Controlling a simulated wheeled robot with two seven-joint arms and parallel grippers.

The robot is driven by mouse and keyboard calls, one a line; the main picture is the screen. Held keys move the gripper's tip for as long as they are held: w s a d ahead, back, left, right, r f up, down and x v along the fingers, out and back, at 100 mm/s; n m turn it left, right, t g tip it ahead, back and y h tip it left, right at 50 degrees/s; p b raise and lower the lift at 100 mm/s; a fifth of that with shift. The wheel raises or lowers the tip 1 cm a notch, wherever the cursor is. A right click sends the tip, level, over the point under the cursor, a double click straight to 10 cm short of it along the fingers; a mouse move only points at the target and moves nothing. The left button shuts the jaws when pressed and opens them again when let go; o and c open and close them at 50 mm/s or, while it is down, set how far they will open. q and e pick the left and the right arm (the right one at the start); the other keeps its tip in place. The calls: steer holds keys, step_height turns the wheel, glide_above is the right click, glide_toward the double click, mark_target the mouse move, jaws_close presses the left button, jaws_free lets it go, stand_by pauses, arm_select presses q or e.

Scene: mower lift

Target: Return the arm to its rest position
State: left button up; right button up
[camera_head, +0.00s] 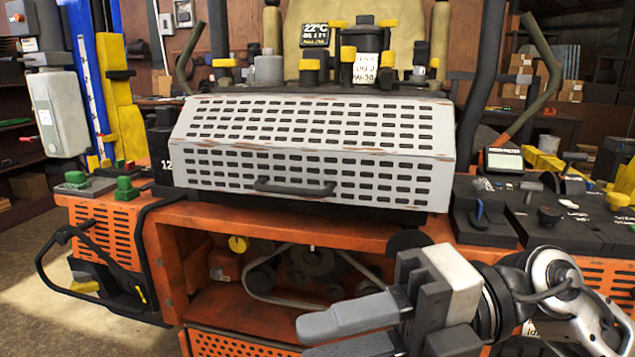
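My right gripper (303,340) is at the bottom, right of centre, with its arm coming in from the right. Its two grey fingers point left and stand apart with a gap between them. I see nothing held in it. The fingers are in front of the lower part of the orange mower (190,245), below its open engine bay. The lower finger is cut by the frame's bottom edge. My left gripper and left arm do not show.
A white slotted hood (310,130) with a dark handle (295,188) sits closed above the open bay with its belt (290,300). Black control panels (540,215) stand at the right. A bent black rail (75,285) juts out at the left. Open floor (30,260) shows at far left.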

steer(key=w+d+f+m+t+y, duration=0.1)
steer(key=w+d+m+t+y, duration=0.2)
steer(key=m+t, duration=0.45)
steer(key=w+f+m+t+y, duration=0.2)
steer(key=w+m+t, duration=0.45)
steer(key=m, duration=0.25)
steer(key=w+d+f+m+t+h, duration=0.3)
steer(key=d+f+m+t+h, duration=0.2)
steer(key=f+m+t+h, duration=0.45)
steer(key=s+d+f+m+g+h, duration=0.1)
steer(key=s+f+m+g+h, duration=0.2)
steer(key=f, duration=0.6)
steer(key=s+d+f+m+g+h, duration=0.2)
steer(key=s+f, duration=0.4)
steer(key=f, duration=0.3)
steer(key=s+d+f+m+g+h, duration=0.2)
steer(key=s+f+m+g+h, duration=0.2)
steer(key=f, duration=0.6)
steer(key=shift+s+d+m, duration=0.15)
steer(key=shift+s+m, duration=0.1)
steer(key=shift+m, duration=0.75)
steer(key=shift+g, duration=0.25)
steer(key=shift+o, duration=0.9)
